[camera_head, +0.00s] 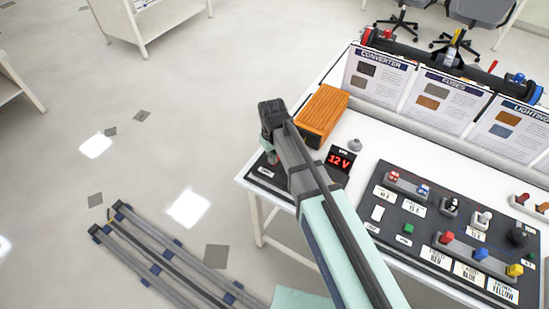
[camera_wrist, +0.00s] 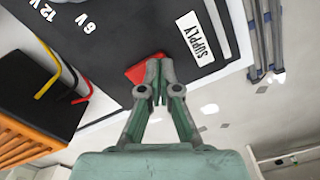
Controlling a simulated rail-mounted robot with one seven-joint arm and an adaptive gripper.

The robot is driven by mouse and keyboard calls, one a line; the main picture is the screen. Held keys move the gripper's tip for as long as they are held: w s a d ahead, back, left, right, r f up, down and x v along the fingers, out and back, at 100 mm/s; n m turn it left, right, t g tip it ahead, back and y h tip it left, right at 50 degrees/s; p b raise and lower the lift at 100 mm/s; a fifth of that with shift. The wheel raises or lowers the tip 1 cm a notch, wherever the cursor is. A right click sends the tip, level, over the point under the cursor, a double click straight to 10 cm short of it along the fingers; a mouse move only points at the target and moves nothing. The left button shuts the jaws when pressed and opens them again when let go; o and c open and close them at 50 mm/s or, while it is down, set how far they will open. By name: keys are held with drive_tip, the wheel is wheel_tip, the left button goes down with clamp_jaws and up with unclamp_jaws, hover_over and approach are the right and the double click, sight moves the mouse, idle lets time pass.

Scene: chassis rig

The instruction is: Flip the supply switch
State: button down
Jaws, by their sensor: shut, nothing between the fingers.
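The red supply switch (camera_wrist: 136,73) shows in the wrist view on a dark panel (camera_wrist: 110,72), partly hidden behind my fingertips. The white SUPPLY label (camera_wrist: 195,38) lies to its right. My gripper (camera_wrist: 157,64) is shut and empty, its fingertips over or against the right side of the red switch; I cannot tell whether they touch.
An orange ribbed box (camera_head: 322,113) stands close to my wrist, with yellow, red and black wires (camera_wrist: 72,82) near it in the wrist view. Upright cards (camera_head: 440,97) line the back.

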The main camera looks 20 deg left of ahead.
drive_tip(key=shift+r+p, duration=2.25)
drive_tip(key=shift+r, duration=1.25)
